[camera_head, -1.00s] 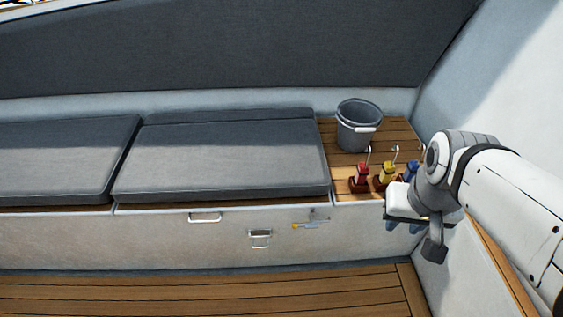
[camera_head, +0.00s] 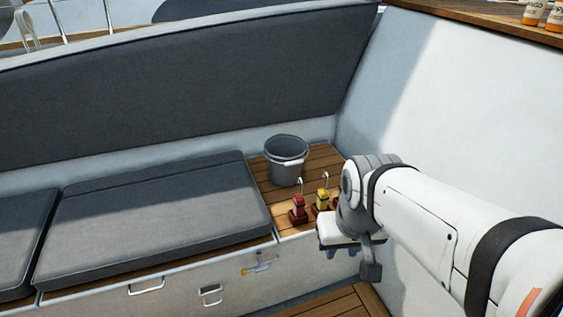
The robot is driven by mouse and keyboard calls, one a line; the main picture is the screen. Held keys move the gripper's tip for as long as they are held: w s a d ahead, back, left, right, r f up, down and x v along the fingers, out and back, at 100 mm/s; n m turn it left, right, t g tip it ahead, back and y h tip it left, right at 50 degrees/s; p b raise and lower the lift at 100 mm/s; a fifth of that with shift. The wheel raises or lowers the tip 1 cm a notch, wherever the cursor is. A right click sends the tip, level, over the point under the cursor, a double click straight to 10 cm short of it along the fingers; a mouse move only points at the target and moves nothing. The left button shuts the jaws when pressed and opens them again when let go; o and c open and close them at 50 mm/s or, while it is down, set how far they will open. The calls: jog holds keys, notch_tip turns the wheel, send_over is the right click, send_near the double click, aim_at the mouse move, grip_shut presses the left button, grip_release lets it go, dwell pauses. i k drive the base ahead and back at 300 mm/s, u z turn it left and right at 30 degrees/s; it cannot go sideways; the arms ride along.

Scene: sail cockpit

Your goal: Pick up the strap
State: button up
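A pale looped band (camera_head: 27,30) hangs by the metal rail at the top left; it is small, and I cannot tell for sure that it is the strap. No other strap shows. My gripper (camera_head: 345,262) is at the centre right, in front of the wooden seat end and far from the pale band. My own wrist hides most of its fingers, so I cannot see whether they are open or shut, or whether anything is between them.
A grey bucket (camera_head: 286,168) stands on the wooden seat end (camera_head: 262,190). Grey cushions (camera_head: 155,212) cover the bench. Orange-labelled containers (camera_head: 534,12) stand on a ledge at the top right.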

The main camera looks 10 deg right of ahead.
aim_at(298, 199)
jog(key=z, duration=3.3)
jog(key=k, duration=1.55)
jog(key=u, duration=1.5)
jog(key=i, duration=0.95)
jog(key=z, duration=0.05)
